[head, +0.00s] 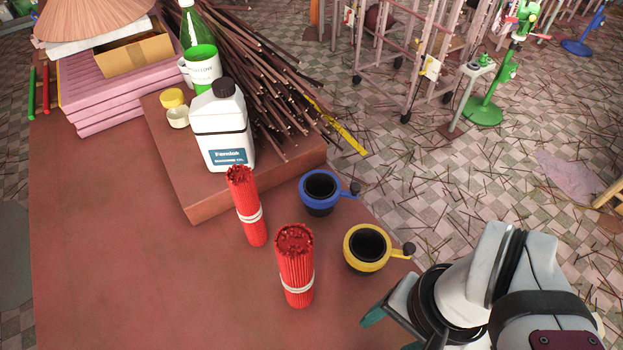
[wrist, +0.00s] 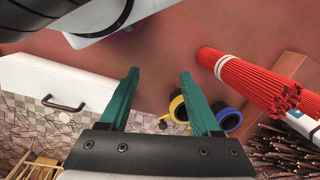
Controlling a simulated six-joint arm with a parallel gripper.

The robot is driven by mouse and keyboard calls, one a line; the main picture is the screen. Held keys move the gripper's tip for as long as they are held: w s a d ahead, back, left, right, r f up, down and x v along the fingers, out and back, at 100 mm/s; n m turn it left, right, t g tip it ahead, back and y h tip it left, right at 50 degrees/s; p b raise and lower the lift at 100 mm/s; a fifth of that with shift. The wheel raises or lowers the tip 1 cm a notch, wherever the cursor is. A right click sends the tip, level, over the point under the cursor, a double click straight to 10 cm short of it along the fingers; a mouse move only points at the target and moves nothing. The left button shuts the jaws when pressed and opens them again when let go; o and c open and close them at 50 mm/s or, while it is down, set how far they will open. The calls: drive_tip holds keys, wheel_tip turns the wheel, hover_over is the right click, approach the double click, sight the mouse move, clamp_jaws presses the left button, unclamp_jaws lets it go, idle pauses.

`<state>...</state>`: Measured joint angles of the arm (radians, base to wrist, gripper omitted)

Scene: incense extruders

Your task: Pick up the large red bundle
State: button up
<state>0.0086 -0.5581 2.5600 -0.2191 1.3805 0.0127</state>
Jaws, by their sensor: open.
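The large red bundle (head: 296,270) stands upright on the reddish table, thick, with a pale band around its lower part. A slimmer red bundle (head: 247,205) with a pale band stands behind it to the left. In the wrist view a red banded bundle (wrist: 245,80) shows at the right, apart from the fingers; I take it to be the large one. My gripper (wrist: 159,75) is open and empty, its teal fingers spread. In the head view my gripper (head: 386,322) is at the lower right, to the right of the large bundle, partly hidden by my wrist.
A yellow cup (head: 367,248) and a blue cup (head: 320,192) stand right of the bundles near the table edge. A raised board (head: 210,204) behind carries a white bottle (head: 222,128) and a heap of dark sticks (head: 268,85). The table's front left is clear.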

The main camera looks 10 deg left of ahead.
drive_tip(key=o, duration=0.5)
drive_tip(key=m+h, duration=0.2)
drive_tip(key=m, duration=1)
approach(296, 259)
drive_tip(key=shift+w+a+f, duration=0.2)
drive_tip(key=shift+w+f, duration=0.3)
drive_tip(key=shift+w, duration=0.35)
drive_tip(key=f, duration=1.5)
drive_tip(key=shift+w+a+f, duration=0.2)
drive_tip(key=shift+w+f, duration=0.05)
drive_tip(key=shift+w, duration=0.15)
